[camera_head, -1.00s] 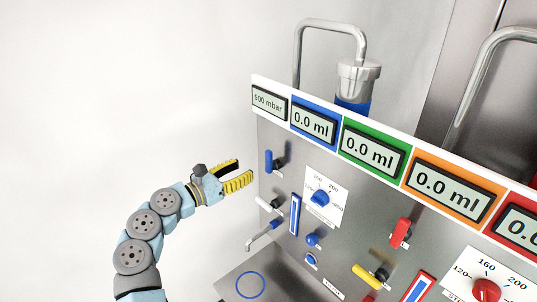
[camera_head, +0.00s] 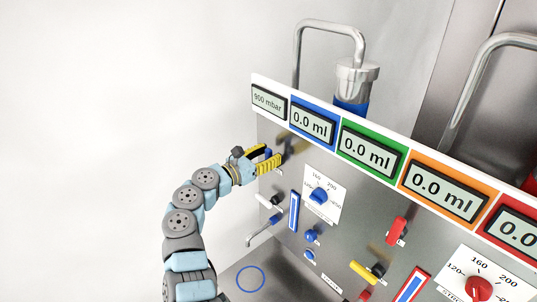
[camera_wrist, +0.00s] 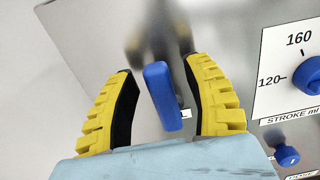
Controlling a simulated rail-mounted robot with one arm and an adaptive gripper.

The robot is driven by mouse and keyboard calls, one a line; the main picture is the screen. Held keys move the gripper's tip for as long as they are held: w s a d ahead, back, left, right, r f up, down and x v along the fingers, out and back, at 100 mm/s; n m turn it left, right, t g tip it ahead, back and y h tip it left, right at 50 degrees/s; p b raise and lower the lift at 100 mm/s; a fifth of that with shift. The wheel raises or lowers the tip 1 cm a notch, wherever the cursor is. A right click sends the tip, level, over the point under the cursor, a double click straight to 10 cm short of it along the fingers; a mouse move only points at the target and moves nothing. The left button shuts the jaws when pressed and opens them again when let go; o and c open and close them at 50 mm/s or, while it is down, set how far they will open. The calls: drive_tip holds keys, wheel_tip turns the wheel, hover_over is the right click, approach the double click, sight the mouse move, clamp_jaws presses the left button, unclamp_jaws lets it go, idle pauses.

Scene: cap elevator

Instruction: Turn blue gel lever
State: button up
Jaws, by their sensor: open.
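The blue gel lever (camera_wrist: 162,97) is a blue handle on the upper left of the steel panel. In the wrist view it stands between the two yellow fingers of my gripper (camera_wrist: 160,100), with a gap on each side. It hangs nearly upright, its lower end tilted slightly right. In the head view my gripper (camera_head: 268,159) is at the lever, with its fingers over the panel's left edge. The lever is mostly hidden behind the fingers there. My gripper is open.
A blue dial (camera_head: 319,196) on a white scale sits right of the gripper. A white-tipped lever (camera_head: 267,200) is below it. A red lever (camera_head: 397,231) and a yellow lever (camera_head: 364,271) are farther right. Displays line the top, the blue-framed one (camera_head: 311,123) nearby. Free space lies left of the panel.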

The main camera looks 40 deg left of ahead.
clamp_jaws()
drive_tip(key=shift+f, duration=0.1)
